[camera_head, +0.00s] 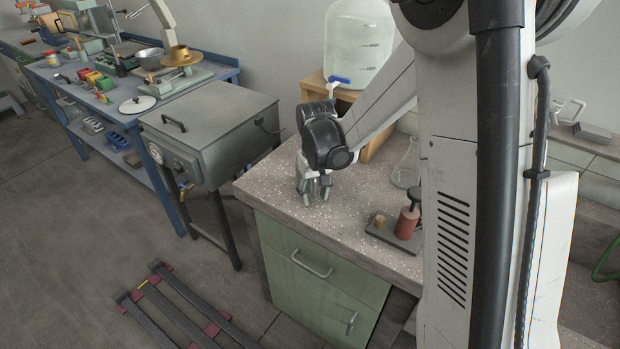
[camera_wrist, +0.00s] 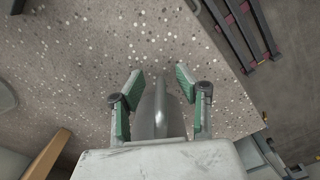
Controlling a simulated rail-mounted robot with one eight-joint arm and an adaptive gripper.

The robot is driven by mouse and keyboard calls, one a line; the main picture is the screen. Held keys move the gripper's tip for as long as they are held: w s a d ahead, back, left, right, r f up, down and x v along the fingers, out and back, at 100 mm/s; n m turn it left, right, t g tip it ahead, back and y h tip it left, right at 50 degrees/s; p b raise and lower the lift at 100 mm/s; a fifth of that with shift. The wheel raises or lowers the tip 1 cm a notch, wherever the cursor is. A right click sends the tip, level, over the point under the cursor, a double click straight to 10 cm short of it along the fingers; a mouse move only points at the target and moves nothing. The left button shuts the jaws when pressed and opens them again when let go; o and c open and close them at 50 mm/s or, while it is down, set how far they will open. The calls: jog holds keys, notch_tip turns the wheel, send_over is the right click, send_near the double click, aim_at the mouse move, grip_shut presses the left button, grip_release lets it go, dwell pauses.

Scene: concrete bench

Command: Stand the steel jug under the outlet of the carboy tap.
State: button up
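My gripper (camera_head: 313,196) is low over the front left part of the speckled bench, pointing down. In the wrist view its green-padded fingers (camera_wrist: 160,80) are apart. A smooth grey tapered piece (camera_wrist: 160,110) lies between them, with gaps visible on both sides; it looks like part of the steel jug, but I cannot tell which part. In the head view my wrist hides most of that spot, and no whole jug is distinct. The clear carboy (camera_head: 358,45) stands on a wooden stand (camera_head: 315,87) behind. Its blue-handled tap (camera_head: 340,79) faces the bench front.
A grey metal box on legs (camera_head: 210,120) stands left. Bench top between gripper and plate is clear.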

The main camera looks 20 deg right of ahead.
jog(key=shift+f, duration=0.2)
grip_shut()
jog(key=shift+r, duration=0.15)
dwell(0.3)
